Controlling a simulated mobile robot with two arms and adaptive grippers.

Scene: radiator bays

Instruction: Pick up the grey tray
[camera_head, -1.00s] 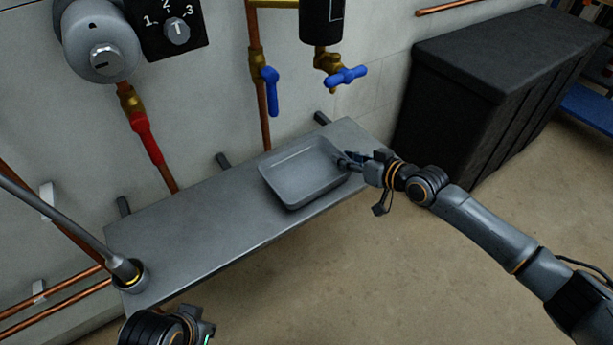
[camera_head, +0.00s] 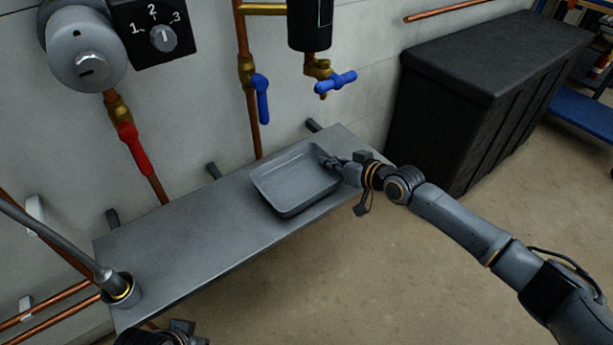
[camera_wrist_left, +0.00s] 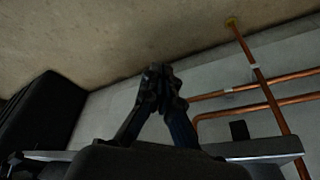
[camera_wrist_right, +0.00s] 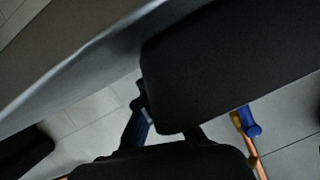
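The grey tray (camera_head: 290,203), shallow with a raised rim, rests on the right half of the grey metal shelf (camera_head: 200,235). My right gripper (camera_head: 327,160) reaches in from the right, with its fingers at the tray's right rim. In the right wrist view, a large dark shape (camera_wrist_right: 235,65) covers its fingertips, so I cannot tell whether they hold the rim. My left gripper is barely in the head view, at the bottom edge (camera_head: 182,327). In the left wrist view its fingers (camera_wrist_left: 162,76) come together with nothing visible between them.
A black chest (camera_head: 480,95) stands right of the shelf. A grey cup (camera_head: 122,292) with a rod leaning in it is at the shelf's left end. Pipes with a red valve handle (camera_head: 137,150) and blue valve handles (camera_head: 262,98) run above. Floor in front is clear.

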